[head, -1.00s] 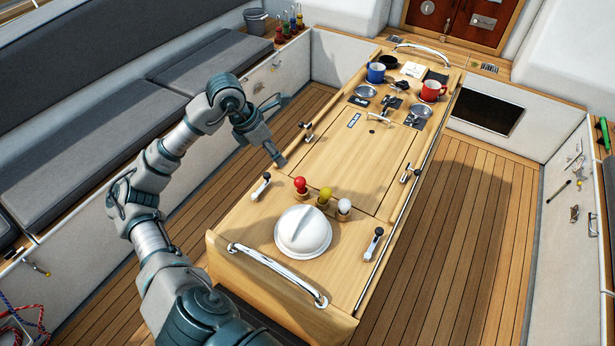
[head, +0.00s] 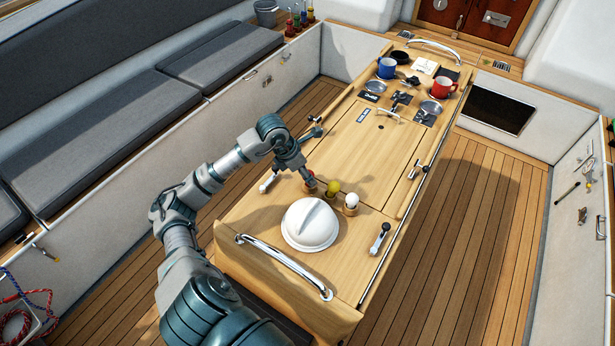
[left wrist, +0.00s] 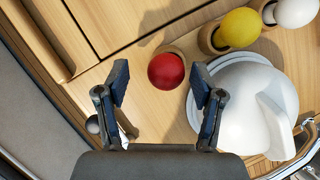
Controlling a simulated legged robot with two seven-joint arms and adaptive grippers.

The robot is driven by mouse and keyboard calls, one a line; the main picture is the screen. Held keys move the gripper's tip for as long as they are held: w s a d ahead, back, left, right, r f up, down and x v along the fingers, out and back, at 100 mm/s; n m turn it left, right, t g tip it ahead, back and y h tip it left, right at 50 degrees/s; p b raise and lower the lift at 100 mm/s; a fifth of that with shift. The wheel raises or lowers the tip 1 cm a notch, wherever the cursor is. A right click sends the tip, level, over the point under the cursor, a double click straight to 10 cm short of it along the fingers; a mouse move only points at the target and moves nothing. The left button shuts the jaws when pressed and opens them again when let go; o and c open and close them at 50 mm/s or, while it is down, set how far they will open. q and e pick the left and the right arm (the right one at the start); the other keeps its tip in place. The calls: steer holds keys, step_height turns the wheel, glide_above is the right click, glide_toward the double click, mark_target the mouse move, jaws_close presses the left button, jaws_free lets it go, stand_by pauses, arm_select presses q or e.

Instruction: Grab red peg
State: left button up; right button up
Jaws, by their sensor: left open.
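The red peg (left wrist: 166,71) stands in a round wooden holder on the table, its ball top seen from above in the left wrist view. My left gripper (left wrist: 160,84) is open, with its two fingers on either side of the red ball in that view; I cannot tell how high above it they are. In the head view my left gripper (head: 313,160) is over the peg row and mostly hides the red peg (head: 309,181). A yellow peg (head: 333,187) and a white peg (head: 351,200) stand beside it. My right gripper is not in view.
A white domed lid (head: 310,224) sits close to the pegs, also near the right finger in the wrist view. A chrome rail (head: 283,263) and winch-like levers (head: 380,238) edge the table (head: 262,215). Blue mug (head: 387,68) and red mug (head: 444,88) stand at the far end.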

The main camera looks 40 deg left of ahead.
arm_select(q)
steer(key=shift+d, duration=0.25)
steer(key=shift+c, duration=0.4)
steer(key=shift+d, duration=0.1)
steer(key=c, duration=0.4)
steer(key=shift+d, duration=0.1)
steer(key=c, duration=0.6)
steer(key=shift+c, duration=0.2)
steer(key=shift+a+r, duration=0.15)
steer(key=shift+a, duration=0.05)
